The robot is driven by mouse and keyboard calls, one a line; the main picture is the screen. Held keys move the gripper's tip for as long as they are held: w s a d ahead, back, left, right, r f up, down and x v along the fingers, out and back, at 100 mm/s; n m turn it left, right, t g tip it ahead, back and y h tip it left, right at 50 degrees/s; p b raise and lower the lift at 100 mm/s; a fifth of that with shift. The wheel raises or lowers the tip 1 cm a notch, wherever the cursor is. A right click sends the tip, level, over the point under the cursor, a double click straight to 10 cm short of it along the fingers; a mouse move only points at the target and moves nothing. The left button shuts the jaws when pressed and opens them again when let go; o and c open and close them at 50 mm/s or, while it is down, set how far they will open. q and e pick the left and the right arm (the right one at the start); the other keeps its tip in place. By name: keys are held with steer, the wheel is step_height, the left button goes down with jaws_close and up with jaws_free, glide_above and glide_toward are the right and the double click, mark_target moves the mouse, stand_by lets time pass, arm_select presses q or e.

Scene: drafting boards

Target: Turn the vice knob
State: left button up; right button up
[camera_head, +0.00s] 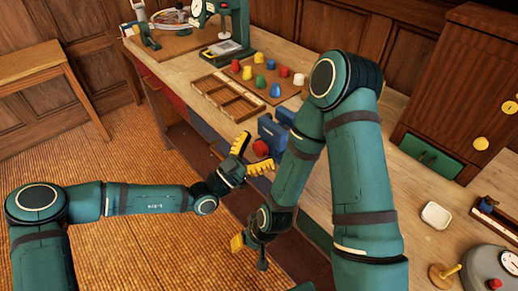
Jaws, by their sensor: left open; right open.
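A blue vice (274,132) is fixed at the front edge of the workbench. Its red round knob (261,148) faces the front. My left gripper (252,157) is open, with its yellow fingertips spread on either side of the knob in the picture. I cannot tell whether they touch it. My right gripper (249,252) hangs lower, in front of the bench, open and apart from the vice. My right arm passes close beside the vice and hides part of the bench behind it.
A wooden tray (229,98) and a board with several coloured knobs (262,82) lie behind the vice. A green press (237,25) stands further back. At right are a white dish (436,215), a wooden cabinet (463,75) and a grey round device (488,271).

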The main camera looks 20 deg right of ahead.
arm_select(q)
steer(key=c, duration=1.2)
steer(key=shift+r+m+g+p, duration=0.1)
steer(key=shift+m+g+p, duration=1.1)
steer(key=shift+m+p, duration=0.9)
steer(key=shift+s+f+m+g+p, duration=0.1)
steer(key=shift+m+g+p, duration=0.45)
steer(key=shift+m, duration=0.8)
steer(key=shift+f+m+g+p, duration=0.1)
steer(key=shift+m+g+p, duration=0.4)
steer(key=shift+m, duration=0.85)
steer(key=shift+y, duration=0.3)
steer(key=o, duration=1.2)
steer(key=shift+f, duration=0.1)
